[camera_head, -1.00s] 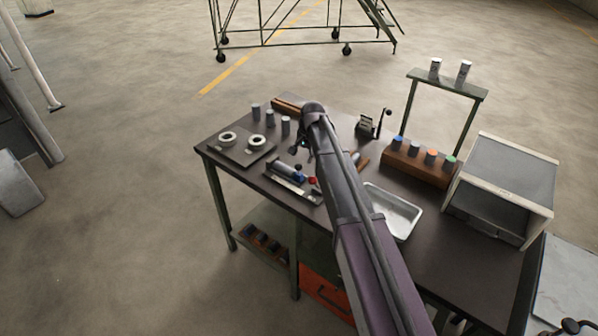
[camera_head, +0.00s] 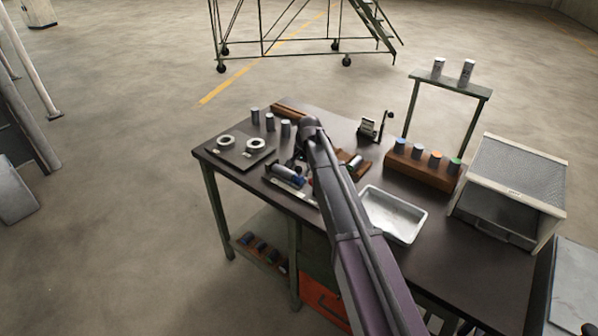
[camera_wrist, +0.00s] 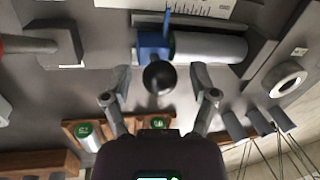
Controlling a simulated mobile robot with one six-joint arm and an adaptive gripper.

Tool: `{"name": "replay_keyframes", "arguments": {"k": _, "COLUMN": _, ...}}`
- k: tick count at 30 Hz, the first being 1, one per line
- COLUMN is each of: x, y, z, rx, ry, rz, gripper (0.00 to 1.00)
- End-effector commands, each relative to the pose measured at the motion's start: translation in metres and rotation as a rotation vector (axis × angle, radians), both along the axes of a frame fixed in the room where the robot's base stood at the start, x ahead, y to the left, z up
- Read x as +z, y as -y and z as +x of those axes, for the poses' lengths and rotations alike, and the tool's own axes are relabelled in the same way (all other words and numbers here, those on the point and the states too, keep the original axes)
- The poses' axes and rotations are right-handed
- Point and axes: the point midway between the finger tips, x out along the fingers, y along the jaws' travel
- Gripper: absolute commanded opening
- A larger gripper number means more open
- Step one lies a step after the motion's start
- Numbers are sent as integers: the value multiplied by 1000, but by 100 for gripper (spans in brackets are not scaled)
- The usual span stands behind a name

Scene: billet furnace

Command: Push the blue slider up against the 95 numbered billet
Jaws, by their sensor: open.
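In the wrist view, the blue slider (camera_wrist: 152,42) carries a black ball knob (camera_wrist: 159,77). My gripper (camera_wrist: 160,80) is open, with one finger on each side of the knob and a visible gap to both. A grey cylindrical billet (camera_wrist: 212,48) lies just right of the slider; I cannot tell whether they touch. No number is readable on it. In the head view, the billet (camera_head: 286,173) lies in a fixture near the bench's front edge, with the blue slider (camera_head: 300,182) at its right end. My gripper (camera_head: 298,164) is above them, partly hidden by my arm.
A white scale (camera_wrist: 190,8) runs along the fixture. A red part and grey block (camera_wrist: 62,50) are at left in the wrist view. A plate with two rings (camera_head: 240,150), standing billets (camera_head: 270,122), a metal tray (camera_head: 393,214) and a wooden billet rack (camera_head: 422,172) surround the fixture.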

Motion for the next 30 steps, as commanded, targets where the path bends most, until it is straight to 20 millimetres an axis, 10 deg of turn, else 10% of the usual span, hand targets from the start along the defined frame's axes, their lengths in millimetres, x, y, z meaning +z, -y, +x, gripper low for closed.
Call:
{"name": "replay_keyframes", "arguments": {"k": 8, "x": 0, "y": 0, "z": 0, "rx": 0, "ry": 0, "rz": 0, "gripper": 76}}
{"name": "replay_keyframes", "arguments": {"k": 16, "x": 0, "y": 0, "z": 0, "rx": 0, "ry": 0, "rz": 0, "gripper": 0}}
{"name": "replay_keyframes", "arguments": {"k": 30, "x": 0, "y": -10, "z": 7, "rx": 1, "ry": 0, "rz": 1, "gripper": 0}}
